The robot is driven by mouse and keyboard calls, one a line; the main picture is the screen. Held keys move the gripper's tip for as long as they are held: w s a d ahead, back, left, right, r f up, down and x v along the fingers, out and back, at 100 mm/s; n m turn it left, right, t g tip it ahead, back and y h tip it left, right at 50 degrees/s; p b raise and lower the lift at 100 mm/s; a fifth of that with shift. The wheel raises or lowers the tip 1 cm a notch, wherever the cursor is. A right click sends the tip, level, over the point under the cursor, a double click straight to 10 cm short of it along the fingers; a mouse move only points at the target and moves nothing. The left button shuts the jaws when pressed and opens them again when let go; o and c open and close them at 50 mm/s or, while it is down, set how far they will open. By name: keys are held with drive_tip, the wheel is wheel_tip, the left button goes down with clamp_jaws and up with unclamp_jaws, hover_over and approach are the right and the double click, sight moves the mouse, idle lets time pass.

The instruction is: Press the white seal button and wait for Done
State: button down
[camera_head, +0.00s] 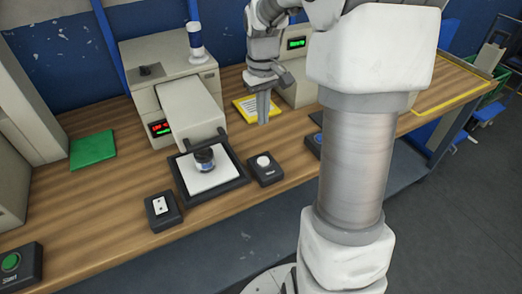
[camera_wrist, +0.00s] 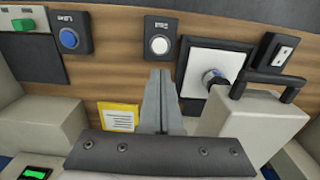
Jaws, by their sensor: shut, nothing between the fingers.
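The white seal button (camera_head: 263,161) is a round white cap on a small black box near the front of the wooden bench. It also shows near the top middle of the wrist view (camera_wrist: 160,45), with a small label that I cannot read clearly. My gripper (camera_head: 263,121) is shut and empty. It points down above the bench, behind the button and apart from it. In the wrist view its closed fingertips (camera_wrist: 160,76) lie below the button box. The wrapper machine (camera_head: 192,106) has a red display (camera_head: 160,127); its text is too small to read.
A black-framed white pad (camera_head: 208,180) with a dark jar (camera_head: 204,160) on it stands left of the button. A rocker switch box (camera_head: 163,206), a blue button (camera_wrist: 69,38) and a yellow note card (camera_wrist: 118,117) are nearby. A second machine (camera_head: 302,88) shows a green display.

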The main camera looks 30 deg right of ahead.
sight(263, 162)
wheel_tip(263, 162, down, 14)
drive_tip(key=shift+f+b, duration=0.1)
drive_tip(key=shift+b, duration=0.8)
drive_tip(key=shift+s+f+b, duration=0.1)
drive_tip(key=shift+f+b, duration=0.4)
drive_tip(key=shift+f, duration=0.25)
drive_tip(key=shift+s+f, duration=0.2)
wheel_tip(263, 162, up, 15)
drive_tip(key=p, duration=0.4)
drive_tip(key=shift+w, duration=0.3)
